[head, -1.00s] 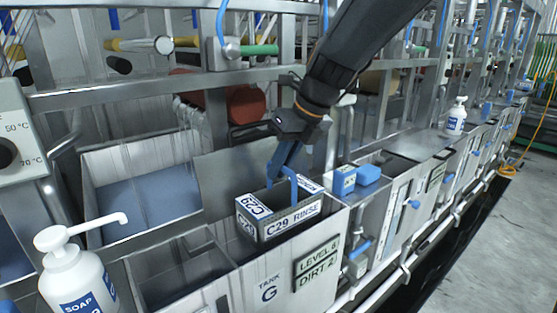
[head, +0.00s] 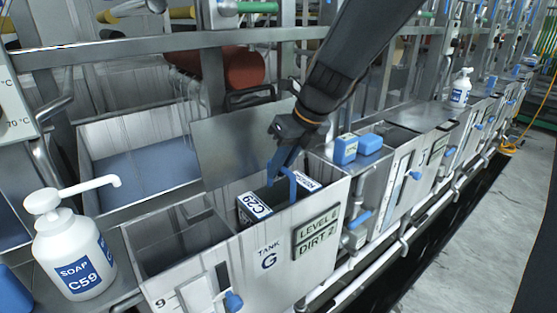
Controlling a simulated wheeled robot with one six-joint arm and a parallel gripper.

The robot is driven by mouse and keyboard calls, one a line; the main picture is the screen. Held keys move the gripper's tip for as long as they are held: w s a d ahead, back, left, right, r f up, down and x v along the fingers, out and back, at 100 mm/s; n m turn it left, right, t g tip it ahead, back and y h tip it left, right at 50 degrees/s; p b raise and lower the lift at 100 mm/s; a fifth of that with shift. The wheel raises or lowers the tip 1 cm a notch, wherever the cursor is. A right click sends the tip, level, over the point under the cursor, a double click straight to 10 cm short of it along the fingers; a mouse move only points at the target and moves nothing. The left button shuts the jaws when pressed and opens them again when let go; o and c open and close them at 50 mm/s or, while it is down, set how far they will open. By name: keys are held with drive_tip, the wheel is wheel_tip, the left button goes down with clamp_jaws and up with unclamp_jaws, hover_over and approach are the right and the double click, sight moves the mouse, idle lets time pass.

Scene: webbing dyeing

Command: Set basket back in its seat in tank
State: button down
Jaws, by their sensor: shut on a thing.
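The basket (head: 257,207), labelled C29, hangs by its blue handle (head: 292,188) from my gripper (head: 282,167). My gripper is shut on the handle. The basket is partly inside the right compartment of tank G (head: 268,262), and the tank's front wall hides its lower part and its front label. The top of the basket and its end labels show near the rim level. The seat in the tank is hidden, so I cannot tell whether the basket touches it.
A soap bottle (head: 72,245) labelled C59 stands at the left. Blue blocks (head: 357,147) sit on the ledge just right of the tank. An upright metal panel (head: 235,145) stands behind the basket. An open compartment (head: 180,240) lies to its left.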

drive_tip(key=shift+f+b, duration=1.85)
drive_tip(key=shift+f, duration=2.7)
drive_tip(key=c, duration=1.7)
unclamp_jaws()
